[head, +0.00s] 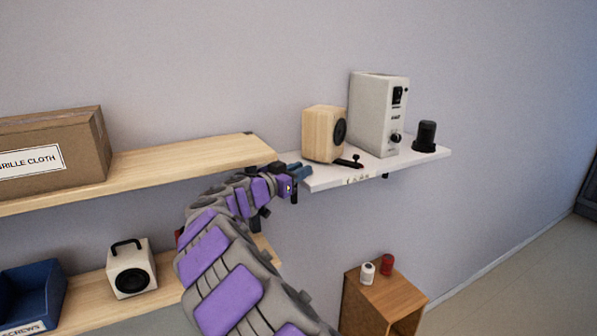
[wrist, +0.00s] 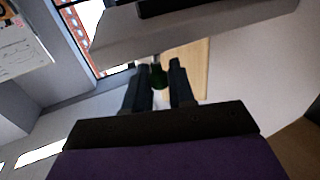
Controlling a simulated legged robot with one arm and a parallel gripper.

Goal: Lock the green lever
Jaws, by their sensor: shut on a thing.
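The green lever's dark green rounded end (wrist: 158,77) shows between the two fingers of my gripper (wrist: 161,70) in the wrist view. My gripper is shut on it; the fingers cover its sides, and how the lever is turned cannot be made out. In the head view my gripper (head: 299,171) is at the left end of the white shelf (head: 322,183). The lever cannot be made out there.
A wooden speaker (head: 322,134), a grey-white box with knobs (head: 372,115) and a black cylinder (head: 426,136) stand on the white shelf. A wooden shelf (head: 190,155) with a cardboard box (head: 55,150) is left. A wooden cabinet (head: 392,300) stands below.

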